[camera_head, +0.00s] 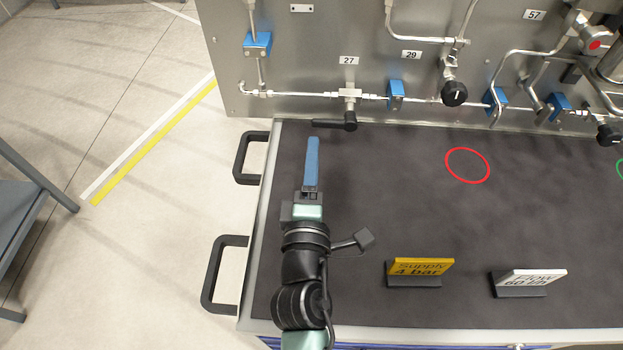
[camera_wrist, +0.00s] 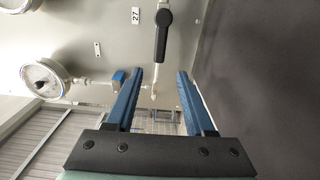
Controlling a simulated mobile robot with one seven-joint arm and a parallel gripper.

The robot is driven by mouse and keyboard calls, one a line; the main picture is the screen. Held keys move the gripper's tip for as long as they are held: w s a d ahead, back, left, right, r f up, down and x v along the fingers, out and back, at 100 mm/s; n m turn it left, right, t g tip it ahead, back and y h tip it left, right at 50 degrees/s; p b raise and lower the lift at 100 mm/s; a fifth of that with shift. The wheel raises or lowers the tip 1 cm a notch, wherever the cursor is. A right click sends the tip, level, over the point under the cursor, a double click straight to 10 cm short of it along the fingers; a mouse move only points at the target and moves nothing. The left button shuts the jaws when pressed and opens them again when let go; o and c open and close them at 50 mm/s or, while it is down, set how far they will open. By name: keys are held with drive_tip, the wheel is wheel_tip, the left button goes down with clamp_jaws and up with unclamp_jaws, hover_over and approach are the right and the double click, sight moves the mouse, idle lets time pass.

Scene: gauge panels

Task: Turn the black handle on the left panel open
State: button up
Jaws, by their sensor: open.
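The black handle (camera_head: 337,125) sits on the valve below label 27, low on the left part of the metal panel (camera_head: 300,60). In the head view it lies roughly level, its arm pointing left from the valve. The black handle also shows in the wrist view (camera_wrist: 162,32), beyond the fingertips and between their lines. My gripper (camera_head: 312,140) is just in front of and below the handle, apart from it. In the wrist view my gripper (camera_wrist: 160,75) has its two blue fingers spread with nothing between them.
Thin pipes with blue clamps (camera_head: 395,95) run along the panel. A round black knob (camera_head: 454,93) is to the right. A yellow supply sign (camera_head: 420,267) and a white flow sign (camera_head: 528,278) stand on the dark mat (camera_head: 400,210). The mat's middle is clear.

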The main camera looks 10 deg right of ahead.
drive_tip(key=shift+b+v, duration=0.3)
drive_tip(key=shift+v, duration=1.7)
drive_tip(key=w+a+r+m+t+p, duration=0.15)
drive_tip(key=r+m, duration=0.35)
drive_tip(key=r, duration=0.9)
drive_tip(key=w+r+m+t+p, duration=0.1)
drive_tip(key=w+r+m+t, duration=0.2)
drive_tip(key=r, duration=1)
drive_tip(key=s+a+r+m+t+y, duration=0.1)
drive_tip(key=s+a+r+m, duration=0.1)
drive_tip(key=r, duration=0.6)
drive_tip(key=s+a+r+m+t+y+p, duration=0.1)
drive_tip(key=s+r+m+t+y, duration=0.1)
drive_tip(key=s+r, duration=0.3)
drive_tip(key=s+a+r+m+t+y, duration=0.2)
drive_tip(key=s+r+m, duration=0.1)
drive_tip(key=r, duration=0.7)
drive_tip(key=shift+s+a+r, duration=0.3)
drive_tip(key=shift+s+a, duration=0.05)
drive_tip(key=shift+s, duration=0.1)
